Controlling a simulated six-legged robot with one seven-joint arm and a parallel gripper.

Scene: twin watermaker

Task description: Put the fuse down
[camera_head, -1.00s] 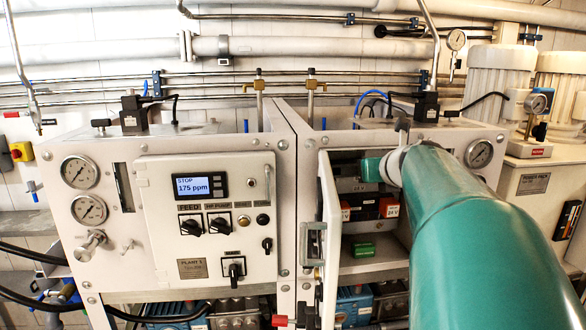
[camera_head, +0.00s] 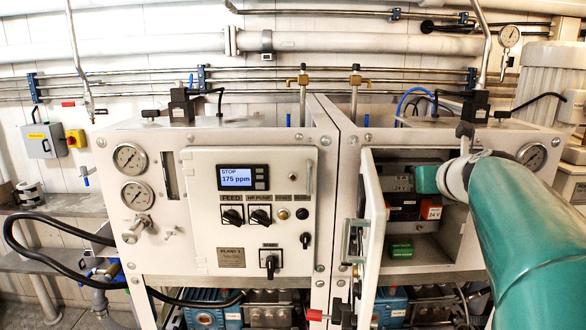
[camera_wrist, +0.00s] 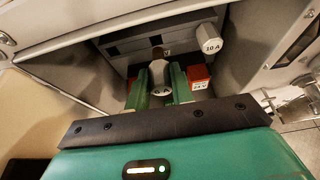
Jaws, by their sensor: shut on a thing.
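My gripper (camera_wrist: 161,80) reaches into the open right-hand cabinet, its two green fingers shut on a grey round fuse (camera_wrist: 158,72). The letter A shows on the fuse's near end; the rest of its label is hidden. In the head view, my gripper (camera_head: 427,179) is at the upper part of the cabinet opening, and the held fuse is hidden. Another grey fuse (camera_wrist: 209,42) marked 10 A sits at the upper right of the dark grey panel (camera_wrist: 133,47). I cannot tell whether the held fuse touches the panel.
The cabinet's white door (camera_head: 371,240) stands open left of the opening. Inside are a red-orange 24 V block (camera_head: 431,212) and a green block (camera_head: 402,251) on the cabinet floor. The left cabinet has a control panel (camera_head: 246,225) reading STOP, 175 ppm.

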